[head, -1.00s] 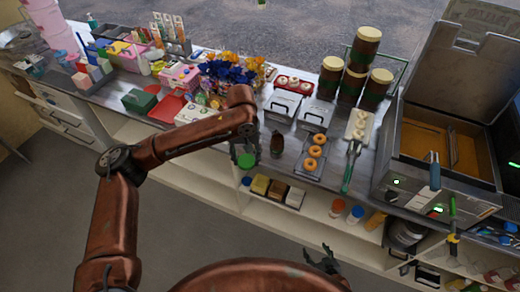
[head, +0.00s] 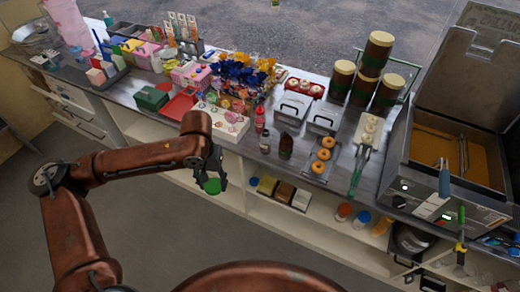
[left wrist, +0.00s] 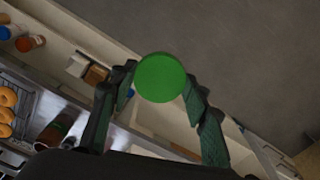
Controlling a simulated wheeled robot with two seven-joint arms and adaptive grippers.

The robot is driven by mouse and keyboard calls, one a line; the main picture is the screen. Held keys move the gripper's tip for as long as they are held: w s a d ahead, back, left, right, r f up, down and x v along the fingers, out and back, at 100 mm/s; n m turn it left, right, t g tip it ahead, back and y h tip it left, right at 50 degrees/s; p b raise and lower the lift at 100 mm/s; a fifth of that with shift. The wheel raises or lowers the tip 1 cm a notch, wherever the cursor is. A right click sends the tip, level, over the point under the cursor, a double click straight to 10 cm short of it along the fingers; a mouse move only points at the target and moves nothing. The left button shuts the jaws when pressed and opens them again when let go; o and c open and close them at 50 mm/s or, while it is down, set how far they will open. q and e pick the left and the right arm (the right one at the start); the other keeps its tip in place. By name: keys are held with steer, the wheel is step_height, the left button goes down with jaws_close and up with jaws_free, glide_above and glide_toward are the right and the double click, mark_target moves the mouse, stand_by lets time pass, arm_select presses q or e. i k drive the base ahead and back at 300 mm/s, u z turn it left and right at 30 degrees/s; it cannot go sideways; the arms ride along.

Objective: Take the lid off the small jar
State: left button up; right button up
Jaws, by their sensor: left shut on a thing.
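My left gripper (head: 210,178) is shut on a round green lid (head: 212,186). In the head view it holds the lid in front of the counter's front edge, clear of the worktop. In the left wrist view the lid (left wrist: 160,78) shows as a flat green disc between the fingertips. A small jar-like container (head: 265,143) stands on the counter near the front edge, right of the gripper and apart from the lid. It is too small to tell for sure that this is the small jar. My right gripper is not in view.
A dark brown bottle (head: 286,145) and a rack of doughnuts (head: 322,156) stand right of the small container. A red bottle (head: 260,118) is behind it. A white tray of sweets (head: 221,122) lies to its left. Open shelves run below the counter; the floor in front is clear.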

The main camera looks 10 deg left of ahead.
mark_target(286, 145)
steer(key=u, duration=0.5)
steer(key=k, duration=0.6)
steer(key=u, duration=0.4)
steer(key=i, duration=1)
steer(key=z, duration=1.2)
steer(key=i, duration=0.75)
steer(key=z, duration=0.8)
